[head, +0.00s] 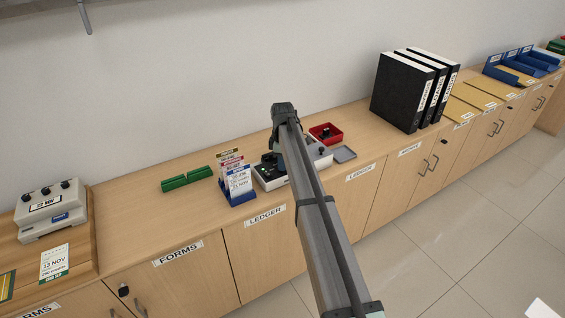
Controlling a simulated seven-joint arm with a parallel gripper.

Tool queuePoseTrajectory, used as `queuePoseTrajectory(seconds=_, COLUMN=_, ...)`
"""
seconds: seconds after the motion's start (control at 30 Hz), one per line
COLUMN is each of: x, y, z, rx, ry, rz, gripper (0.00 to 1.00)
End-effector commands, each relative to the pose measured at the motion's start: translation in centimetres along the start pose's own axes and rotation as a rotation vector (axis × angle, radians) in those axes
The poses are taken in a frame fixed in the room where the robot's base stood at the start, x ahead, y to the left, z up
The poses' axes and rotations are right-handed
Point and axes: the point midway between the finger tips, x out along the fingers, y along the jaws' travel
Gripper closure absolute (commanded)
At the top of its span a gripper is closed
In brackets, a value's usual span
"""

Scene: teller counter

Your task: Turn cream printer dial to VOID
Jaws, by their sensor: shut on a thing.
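The cream printer (270,180) stands on the wooden counter in the middle of the head view, largely covered by my arm. Its dark top panel shows a small green spot on the left, and a pale part of a device with a dark knob shows right of my arm. My gripper (277,160) points down at the printer from above, mostly hidden behind my own arm. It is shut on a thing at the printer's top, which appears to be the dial. The dial's pointer and the VOID mark cannot be made out.
A blue card rack (241,196) stands close left of the printer, with green blocks (187,179) farther left. A red tray (326,133) and grey pad (344,154) lie right. Black binders (402,92) stand farther right. Another knobbed device (50,212) is far left.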

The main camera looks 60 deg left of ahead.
Motion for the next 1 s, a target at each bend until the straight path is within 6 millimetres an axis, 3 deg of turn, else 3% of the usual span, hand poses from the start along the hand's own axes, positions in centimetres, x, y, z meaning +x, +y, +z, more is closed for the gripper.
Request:
queuePoseTrajectory(seconds=0.47, x=-0.02, y=0.01, z=0.00, rx=0.111, ry=0.000, rz=0.000, gripper=1.00)
queuePoseTrajectory(seconds=1.0, x=-0.03, y=0.01, z=0.00, rx=0.594, ry=0.000, rz=0.000, gripper=1.00)
